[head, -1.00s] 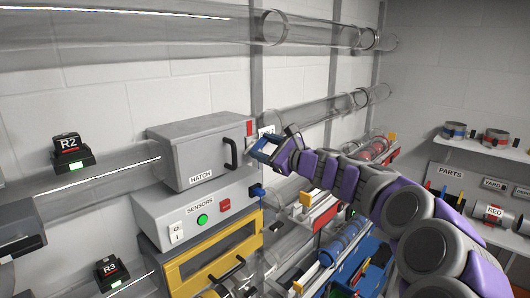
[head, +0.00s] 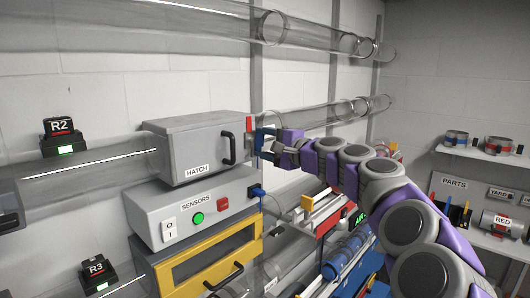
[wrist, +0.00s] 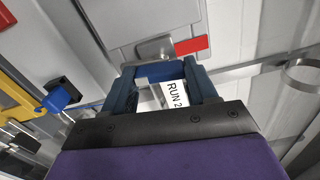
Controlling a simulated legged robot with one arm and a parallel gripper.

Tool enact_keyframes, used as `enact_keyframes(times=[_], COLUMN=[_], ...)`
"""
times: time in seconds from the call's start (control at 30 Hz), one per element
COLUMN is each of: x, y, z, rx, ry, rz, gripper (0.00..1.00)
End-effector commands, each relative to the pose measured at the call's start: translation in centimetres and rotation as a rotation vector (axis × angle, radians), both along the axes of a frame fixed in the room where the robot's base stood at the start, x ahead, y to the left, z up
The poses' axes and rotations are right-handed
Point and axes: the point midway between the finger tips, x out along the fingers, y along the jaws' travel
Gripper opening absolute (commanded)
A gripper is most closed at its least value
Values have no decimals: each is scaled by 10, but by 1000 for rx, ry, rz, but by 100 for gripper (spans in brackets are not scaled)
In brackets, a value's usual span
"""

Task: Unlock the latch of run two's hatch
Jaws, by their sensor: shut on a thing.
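Run two's hatch (head: 200,145) is a grey box labelled HATCH with a black handle, and it looks closed. Its red latch (head: 249,123) is at the box's right end; the wrist view shows the red lever (wrist: 192,45) pointing right from a grey mount (wrist: 155,47). My gripper (head: 261,141) is at that end, its blue fingers just below the red lever. A RUN 2 label (wrist: 175,94) shows between the fingers.
A sensors box (head: 190,210) with a green button and red switch sits below the hatch. A blue plug (head: 256,191) sticks out on its right. A yellow-framed hatch (head: 210,257) is lower still. Clear tubes (head: 310,120) run along the wall.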

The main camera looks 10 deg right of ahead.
Motion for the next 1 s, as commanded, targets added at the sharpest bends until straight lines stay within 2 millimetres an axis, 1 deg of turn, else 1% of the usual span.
enact_keyframes(times=[0.03, 0.3, 0.83, 0.87, 1.0], x=[1, 1, 1, 1, 1], y=[1, 1, 2, 2, 1], z=[-6, -4, -5, -5, -4], rx=[-24, -101, -121, -121, -120], ry=[-11, -66, -77, -77, -78], rz=[3, 3, 4, 4, 4], gripper=[27, 27, 27, 58, 72])
